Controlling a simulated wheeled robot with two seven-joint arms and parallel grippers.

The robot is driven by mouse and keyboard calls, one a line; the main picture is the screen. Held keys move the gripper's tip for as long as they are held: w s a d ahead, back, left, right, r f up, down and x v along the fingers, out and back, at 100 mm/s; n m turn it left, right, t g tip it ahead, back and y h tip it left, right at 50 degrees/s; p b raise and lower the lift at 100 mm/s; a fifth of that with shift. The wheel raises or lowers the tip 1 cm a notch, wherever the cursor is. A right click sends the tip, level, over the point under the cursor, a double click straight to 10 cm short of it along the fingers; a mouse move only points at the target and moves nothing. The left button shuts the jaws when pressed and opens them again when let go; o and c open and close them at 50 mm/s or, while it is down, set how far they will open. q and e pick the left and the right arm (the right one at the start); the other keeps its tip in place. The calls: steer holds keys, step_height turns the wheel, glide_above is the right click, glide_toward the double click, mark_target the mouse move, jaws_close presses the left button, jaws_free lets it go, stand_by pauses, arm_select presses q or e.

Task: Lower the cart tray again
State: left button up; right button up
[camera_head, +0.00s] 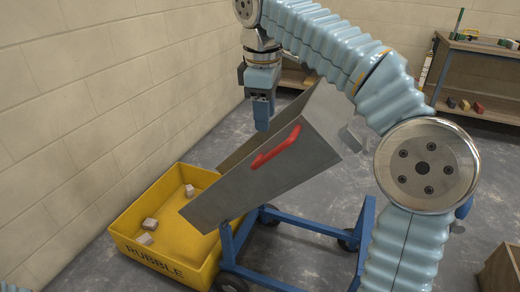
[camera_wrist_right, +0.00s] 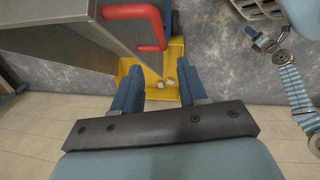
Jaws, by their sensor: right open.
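The grey metal cart tray (camera_head: 240,190) is tilted steeply on its blue cart frame (camera_head: 290,225), its low lip over the yellow rubble bin. A red handle (camera_head: 276,148) is fixed on the tray's side; it also shows in the right wrist view (camera_wrist_right: 150,22). My right gripper (camera_head: 262,122) points down near the tray's far side wall, apart from the red handle. In the right wrist view its two blue fingers (camera_wrist_right: 160,92) are spread with nothing between them.
The yellow bin (camera_head: 185,272) marked RUBBLE stands by the block wall and holds several pale rubble pieces (camera_head: 147,226). A workbench (camera_head: 480,65) with small items stands at the back right. A brown box (camera_head: 500,272) is at the lower right. Grey floor lies open between.

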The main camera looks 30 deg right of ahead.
mark_target(266, 159)
steer(key=f, duration=0.4)
steer(key=f+b, duration=0.1)
steer(key=f, duration=0.3)
steer(key=w+d+f+b, duration=0.1)
steer(key=f, duration=0.4)
steer(key=shift+w+f, duration=0.1)
jaws_close()
